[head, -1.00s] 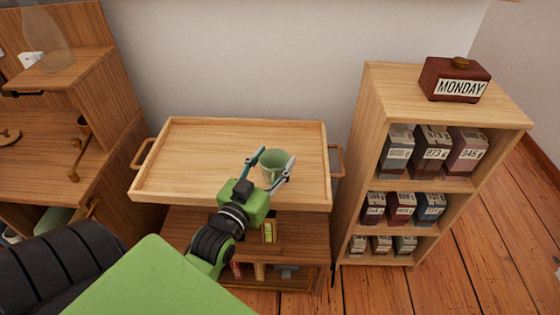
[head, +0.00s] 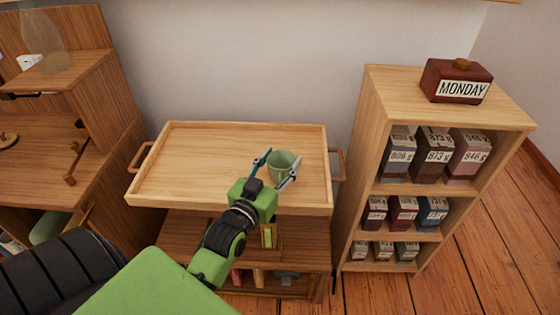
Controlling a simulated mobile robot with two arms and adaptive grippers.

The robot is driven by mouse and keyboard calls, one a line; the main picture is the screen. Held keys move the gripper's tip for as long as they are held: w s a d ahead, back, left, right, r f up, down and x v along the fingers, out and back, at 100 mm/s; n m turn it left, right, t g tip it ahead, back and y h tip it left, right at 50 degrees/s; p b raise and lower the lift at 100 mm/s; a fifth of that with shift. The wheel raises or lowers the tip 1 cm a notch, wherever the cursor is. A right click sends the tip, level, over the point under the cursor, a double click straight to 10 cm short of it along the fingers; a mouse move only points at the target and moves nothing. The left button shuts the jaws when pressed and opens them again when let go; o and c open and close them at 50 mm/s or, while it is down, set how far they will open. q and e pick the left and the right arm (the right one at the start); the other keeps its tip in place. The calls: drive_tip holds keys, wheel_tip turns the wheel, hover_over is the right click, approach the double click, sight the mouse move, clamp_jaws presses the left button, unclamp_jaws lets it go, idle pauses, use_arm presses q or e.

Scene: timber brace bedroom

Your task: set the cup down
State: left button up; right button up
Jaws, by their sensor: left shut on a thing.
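A green cup (head: 283,166) is upright between the fingers of my left gripper (head: 276,171), over the right part of a wooden tray table (head: 205,167). The gripper's fingers are on either side of the cup, and it is shut on it. The cup is over the tray's inner floor, inside the raised rim. I cannot tell whether its base touches the tray, because the gripper hides the near lower side. My right gripper is not in view.
The tray floor left of the cup is bare. A bookcase (head: 376,108) with labelled boxes stands to the right, with a MONDAY block (head: 456,82) on top. A wooden desk (head: 85,105) with a glass vase (head: 43,38) stands at the left.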

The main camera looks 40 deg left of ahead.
use_arm(q)
drive_tip(key=o, duration=1.2)
drive_tip(key=shift+o, duration=0.2)
drive_tip(key=shift+r, duration=0.15)
drive_tip(key=shift+s, duration=0.3)
drive_tip(key=s, duration=0.3)
drive_tip(key=s+d+p, duration=0.1)
drive_tip(key=s, duration=0.6)
drive_tip(key=shift+s+d, duration=0.1)
drive_tip(key=shift+d, duration=0.25)
drive_tip(key=shift+s+d, duration=0.1)
drive_tip(key=shift+s, duration=0.45)
